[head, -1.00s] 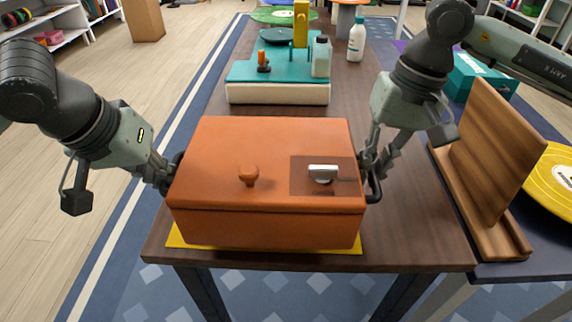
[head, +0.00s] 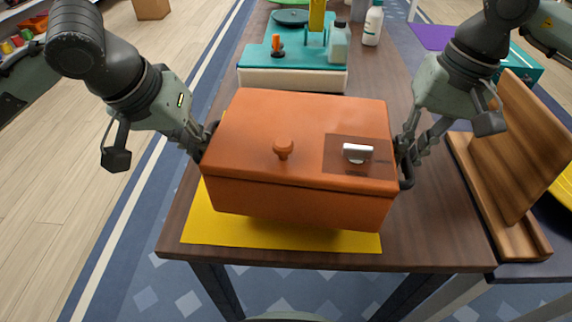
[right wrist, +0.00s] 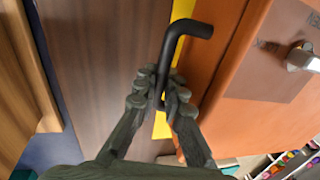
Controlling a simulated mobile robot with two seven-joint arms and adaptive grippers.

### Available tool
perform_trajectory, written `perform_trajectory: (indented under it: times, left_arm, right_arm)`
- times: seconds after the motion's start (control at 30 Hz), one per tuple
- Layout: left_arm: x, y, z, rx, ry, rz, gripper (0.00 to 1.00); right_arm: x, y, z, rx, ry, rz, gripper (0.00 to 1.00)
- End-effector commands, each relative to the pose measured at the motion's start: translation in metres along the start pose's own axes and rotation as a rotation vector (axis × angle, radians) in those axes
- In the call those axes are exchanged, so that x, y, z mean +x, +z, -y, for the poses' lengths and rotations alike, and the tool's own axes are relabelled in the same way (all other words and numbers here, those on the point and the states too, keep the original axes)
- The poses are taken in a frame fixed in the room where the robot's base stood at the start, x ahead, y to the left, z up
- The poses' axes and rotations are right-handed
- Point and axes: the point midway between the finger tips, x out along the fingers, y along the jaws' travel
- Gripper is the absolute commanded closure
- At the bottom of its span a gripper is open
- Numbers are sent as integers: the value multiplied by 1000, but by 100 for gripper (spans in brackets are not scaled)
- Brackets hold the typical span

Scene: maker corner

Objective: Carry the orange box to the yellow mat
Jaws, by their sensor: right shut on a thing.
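The orange box (head: 265,187), with a lid knob and a silver latch-like piece on a darker patch, is over the yellow mat (head: 285,236) at the table's front. Its lower edge looks a little above the mat, with a shadow beneath, and it is slightly tilted in the picture. My left gripper (head: 207,143) is at the box's left side, apparently shut on a handle mostly hidden by the fingers. My right gripper (head: 404,150) is shut on the black right handle, which also shows between the fingers in the right wrist view (right wrist: 170,62).
Behind the box stands a teal and white machine (head: 292,79) with a bottle (head: 338,43) on it and a white bottle (head: 373,24) beside it. A wooden board stand (head: 514,150) is at the right. Bare tabletop (head: 440,225) lies right of the mat.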

Motion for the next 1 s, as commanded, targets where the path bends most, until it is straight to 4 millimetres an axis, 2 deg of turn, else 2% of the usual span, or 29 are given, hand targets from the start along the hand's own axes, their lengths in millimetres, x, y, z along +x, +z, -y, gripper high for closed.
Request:
perform_trajectory:
  times: [0.27,0.93,0.97,1.0]
  left_arm:
    - [6,2,1,0,0,-3,100]
    - [46,18,9,0,0,-3,100]
    - [45,19,9,-1,-1,-1,88]
    - [43,18,9,-1,-1,-1,83]
  right_arm:
    - [6,0,-2,1,0,-2,100]
    - [49,0,-9,1,0,-2,100]
    - [49,0,-9,1,1,-1,90]
    - [46,0,-9,1,1,-1,85]
